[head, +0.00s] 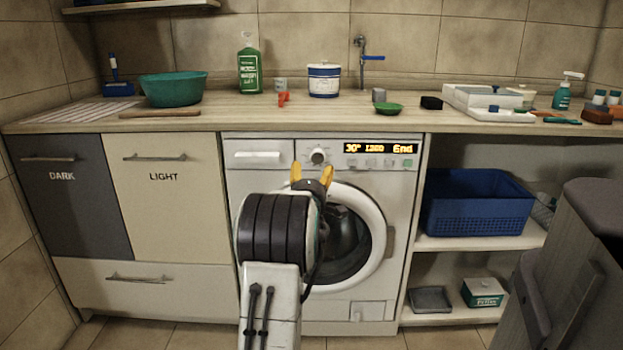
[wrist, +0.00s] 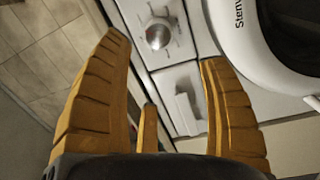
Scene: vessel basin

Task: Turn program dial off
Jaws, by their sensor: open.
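The program dial (head: 318,156) is a round silver knob on the white washing machine's (head: 228,190) front panel, left of the lit display (head: 380,148) that reads "30°" and "End". In the wrist view the dial (wrist: 158,35) shows beyond the fingertips, near the top middle, with printed marks around it. My gripper (head: 311,172) has yellow fingers spread apart, just below the dial in the head view. In the wrist view my gripper (wrist: 160,50) is open and empty, and its fingers do not appear to touch the dial.
The round door (head: 376,215) sits below the panel and the detergent drawer (head: 258,155) left of the dial. The counter (head: 220,118) above carries a teal basin (head: 173,88) and a green bottle (head: 249,65). A blue basket (head: 478,203) stands on the right shelf.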

